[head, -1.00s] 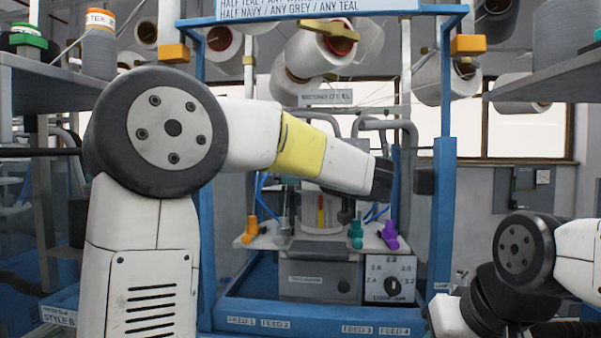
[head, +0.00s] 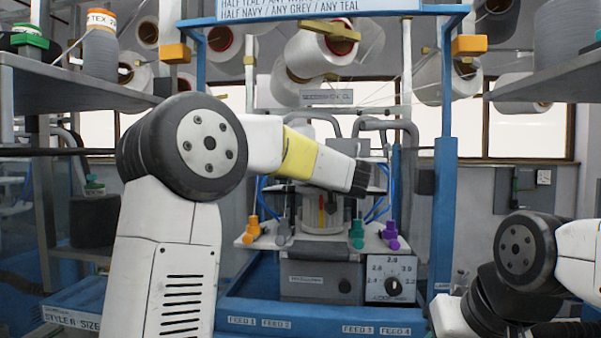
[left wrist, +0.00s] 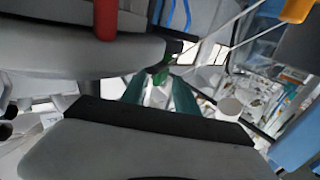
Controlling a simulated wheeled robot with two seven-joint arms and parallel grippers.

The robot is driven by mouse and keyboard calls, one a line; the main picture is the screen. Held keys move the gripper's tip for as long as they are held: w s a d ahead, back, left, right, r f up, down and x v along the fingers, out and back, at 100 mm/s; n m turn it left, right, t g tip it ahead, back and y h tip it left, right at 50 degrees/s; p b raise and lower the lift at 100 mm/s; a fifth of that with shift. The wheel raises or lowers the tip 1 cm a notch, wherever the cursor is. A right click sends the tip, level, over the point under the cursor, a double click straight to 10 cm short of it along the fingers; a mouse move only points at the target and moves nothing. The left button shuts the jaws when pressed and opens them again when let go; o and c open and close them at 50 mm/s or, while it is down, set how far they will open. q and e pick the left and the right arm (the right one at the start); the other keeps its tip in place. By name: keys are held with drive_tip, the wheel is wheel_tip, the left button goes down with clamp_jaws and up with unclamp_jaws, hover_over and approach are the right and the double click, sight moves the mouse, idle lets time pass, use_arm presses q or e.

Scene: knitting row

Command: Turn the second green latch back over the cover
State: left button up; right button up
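In the head view the knitting machine head (head: 315,268) stands in a blue frame, with a pale round part (head: 322,215) on top that may be the cover. My left forearm crosses in front of it, and my left gripper (head: 345,205) is mostly hidden behind the wrist. My right gripper is out of view.
Orange (head: 253,229), grey (head: 282,232), teal (head: 356,234) and purple (head: 391,233) feeders stand along the machine's front. A dial box (head: 391,280) sits at its right. Blue frame posts (head: 443,215) flank the machine. A red post (left wrist: 105,18) is close in the wrist view.

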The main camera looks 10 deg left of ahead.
use_arm(q)
clamp_jaws()
idle(1.2)
unclamp_jaws()
drive_tip(key=v, duration=0.7)
drive_tip(key=shift+s+d, duration=0.25)
drive_tip(key=shift+s, duration=0.1)
